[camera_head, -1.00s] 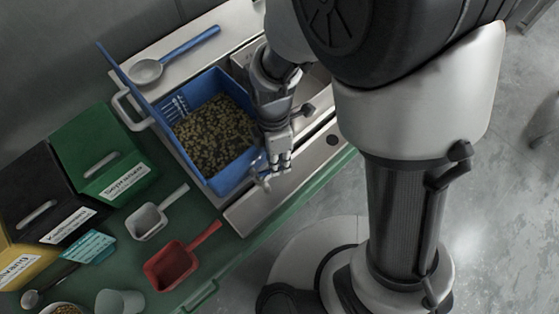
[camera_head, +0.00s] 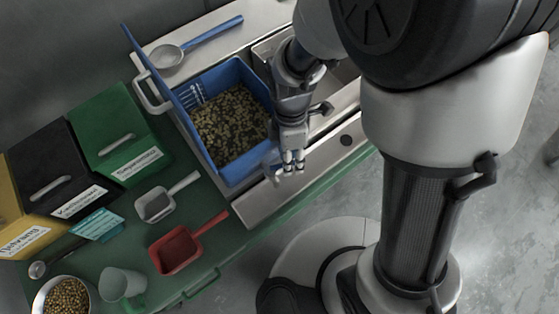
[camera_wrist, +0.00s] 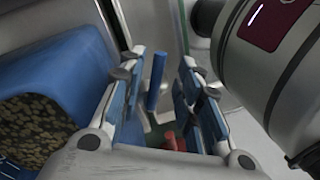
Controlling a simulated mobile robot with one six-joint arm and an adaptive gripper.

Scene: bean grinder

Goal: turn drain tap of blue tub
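The blue tub (camera_head: 238,170) stands on the counter in the head view, holding dark, mottled beans (camera_head: 228,120). It fills the left of the wrist view (camera_wrist: 75,75). My gripper (camera_head: 292,168) is just right of the tub's near corner, pointing down. In the wrist view my gripper (camera_wrist: 165,105) is open, its fingers apart. A short blue upright handle (camera_wrist: 156,80), apparently the drain tap's, shows between the fingers, closer to the left one; I cannot tell whether it touches. In the head view the tap (camera_head: 270,164) is small and partly hidden beside my fingers.
A metal scoop with a blue handle (camera_head: 168,55) lies behind the tub. A grey scoop (camera_head: 155,204), a red scoop (camera_head: 178,250), a clear cup (camera_head: 122,284) and a bowl of beans (camera_head: 66,297) are on the green table. Green (camera_head: 120,135) and black bins (camera_head: 50,170) stand left.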

